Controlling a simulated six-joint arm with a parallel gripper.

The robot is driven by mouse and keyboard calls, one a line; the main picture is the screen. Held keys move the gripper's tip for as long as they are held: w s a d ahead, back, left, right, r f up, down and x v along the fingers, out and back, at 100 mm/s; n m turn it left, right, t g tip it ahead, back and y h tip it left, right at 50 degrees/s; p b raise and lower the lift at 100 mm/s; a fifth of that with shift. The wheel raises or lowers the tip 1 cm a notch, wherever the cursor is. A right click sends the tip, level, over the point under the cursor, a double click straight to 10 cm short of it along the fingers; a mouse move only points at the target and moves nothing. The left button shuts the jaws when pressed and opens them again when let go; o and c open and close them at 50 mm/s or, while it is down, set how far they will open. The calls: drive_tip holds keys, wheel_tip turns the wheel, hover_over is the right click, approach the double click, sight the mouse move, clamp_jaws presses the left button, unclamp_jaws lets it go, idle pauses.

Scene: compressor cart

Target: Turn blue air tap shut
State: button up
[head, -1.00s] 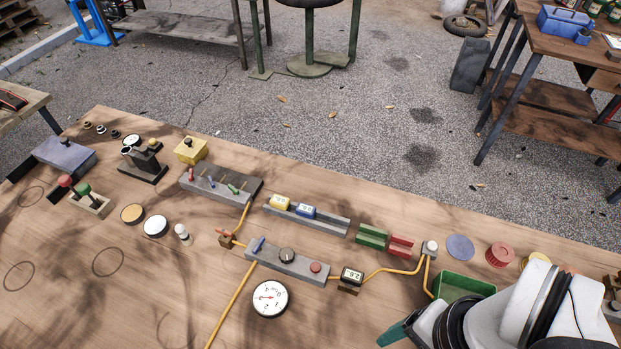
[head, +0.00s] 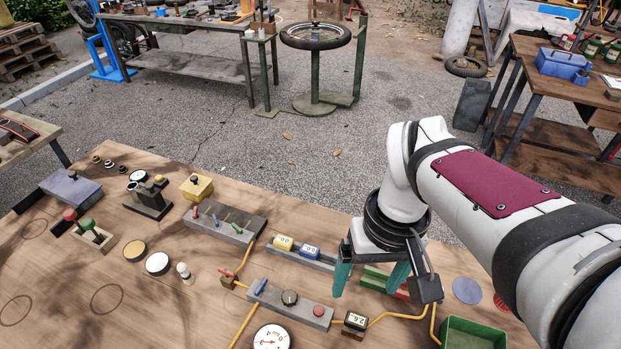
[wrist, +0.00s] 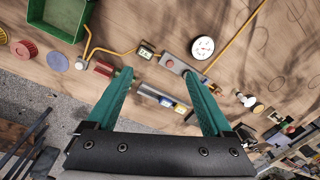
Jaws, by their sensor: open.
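A grey block with a row of small levers (head: 225,222) lies on the wooden bench, left of my gripper. Its levers include a red one, a blue one (head: 215,219) and a green one. Another blue lever (head: 262,285) stands at the left end of a grey panel (head: 308,305) with a black knob and a red button. I cannot tell which blue lever is the air tap. My gripper (head: 368,285) hangs open and empty above the green and red blocks, right of both levers. Its two teal fingers (wrist: 158,75) are spread apart in the wrist view.
A rail with yellow and blue meters (head: 297,252) lies just left of my gripper. A pressure gauge (head: 271,338), a small display (head: 356,322) and orange hoses are nearer. A green tray (head: 472,333) is at the front right.

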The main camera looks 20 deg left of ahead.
drive_tip(key=w+a+f+n, duration=0.1)
drive_tip(key=w+a+n, duration=0.3)
drive_tip(key=a, duration=0.5)
drive_tip(key=n, duration=0.8)
hover_over(261, 285)
wheel_tip(261, 285, down, 4)
drive_tip(key=shift+t+h, duration=0.3)
drive_tip(key=shift+h, duration=0.1)
wheel_tip(261, 285, down, 16)
drive_tip(key=shift+r, duration=0.15)
clamp_jaws()
